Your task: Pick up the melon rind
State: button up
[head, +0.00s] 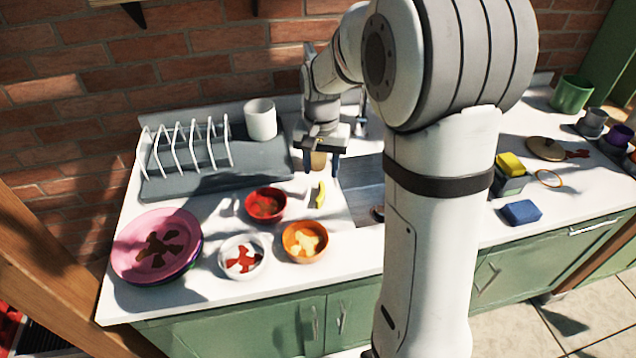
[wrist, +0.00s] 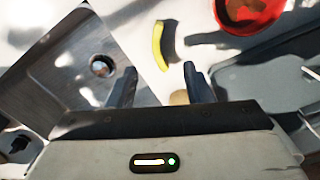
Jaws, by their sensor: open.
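The melon rind (head: 321,194) is a small yellow curved strip lying on the white countertop, between the red bowl and the sink edge. My gripper (head: 322,168) is open and empty, pointing down above the counter behind the rind. Its two dark fingers also show in the wrist view (wrist: 158,78), apart from the rind.
A red bowl (head: 281,207), an orange bowl (head: 322,254) and a white bowl (head: 224,267) stand left of the rind. The sink (head: 362,197) lies to the right, a grey dish rack tray (head: 270,170) behind.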

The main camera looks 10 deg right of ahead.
aim_at(321, 191)
notch_tip(321, 191, down, 8)
jog(key=shift+s+f+p, duration=0.1)
jog(key=shift+p, duration=0.35)
grip_shut()
dwell(0.4)
